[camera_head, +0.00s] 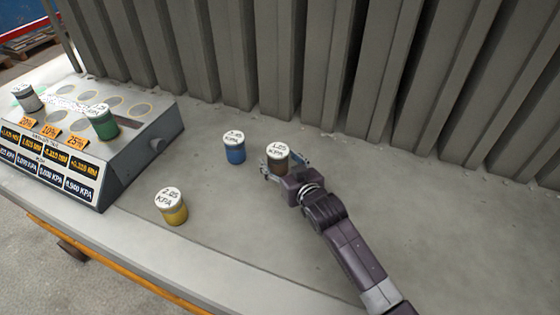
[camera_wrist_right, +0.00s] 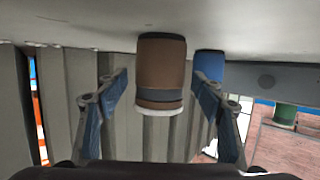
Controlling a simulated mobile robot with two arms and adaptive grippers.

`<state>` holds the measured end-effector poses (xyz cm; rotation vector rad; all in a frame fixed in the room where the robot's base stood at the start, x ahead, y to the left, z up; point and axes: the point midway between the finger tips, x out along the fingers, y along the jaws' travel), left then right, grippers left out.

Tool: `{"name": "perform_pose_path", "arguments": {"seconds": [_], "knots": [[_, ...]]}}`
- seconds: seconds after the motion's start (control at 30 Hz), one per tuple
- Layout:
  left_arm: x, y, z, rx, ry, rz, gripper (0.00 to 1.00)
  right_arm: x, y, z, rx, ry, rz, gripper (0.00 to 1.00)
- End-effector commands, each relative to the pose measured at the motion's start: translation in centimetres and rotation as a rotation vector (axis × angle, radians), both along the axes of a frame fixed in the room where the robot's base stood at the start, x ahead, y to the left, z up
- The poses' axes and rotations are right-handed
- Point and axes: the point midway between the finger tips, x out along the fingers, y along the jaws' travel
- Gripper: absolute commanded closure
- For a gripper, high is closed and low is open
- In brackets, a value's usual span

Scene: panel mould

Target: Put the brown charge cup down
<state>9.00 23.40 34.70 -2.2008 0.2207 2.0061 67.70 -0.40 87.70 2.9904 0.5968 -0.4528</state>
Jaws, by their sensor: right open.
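The brown charge cup (camera_head: 278,159), with a white lid labelled 1.05 KPA, stands upright on the grey concrete surface (camera_head: 300,240). My right gripper (camera_head: 285,168) is around it with its jaws open. In the right wrist view, which shows the scene upside down, the brown cup (camera_wrist_right: 160,75) sits between the two spread fingers (camera_wrist_right: 162,92), with gaps on both sides. Its base meets the surface at the top of that view. My left gripper is in neither view.
A blue cup (camera_head: 235,151) stands just left of the brown one, and a yellow cup (camera_head: 172,210) nearer the front. A sloped rack (camera_head: 140,150) at left holds a grey cup (camera_head: 27,98) and a green cup (camera_head: 102,123). A ribbed wall (camera_head: 300,60) rises behind.

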Motion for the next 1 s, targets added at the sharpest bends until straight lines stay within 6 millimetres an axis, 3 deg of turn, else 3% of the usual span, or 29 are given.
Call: {"name": "perform_pose_path", "arguments": {"seconds": [0.27, 0.7, 1.0], "knots": [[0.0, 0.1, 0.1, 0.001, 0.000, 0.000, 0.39, -0.8, -0.4, 0.5, 0.000, 0.000, 0.000, 0.38], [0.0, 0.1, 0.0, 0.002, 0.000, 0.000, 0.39, -7.5, -3.1, 2.7, 0.000, 0.001, 0.000, 0.38], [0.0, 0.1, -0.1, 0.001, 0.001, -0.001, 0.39, -10.3, -4.3, 3.8, 0.000, 0.000, -0.001, 0.38]]}}
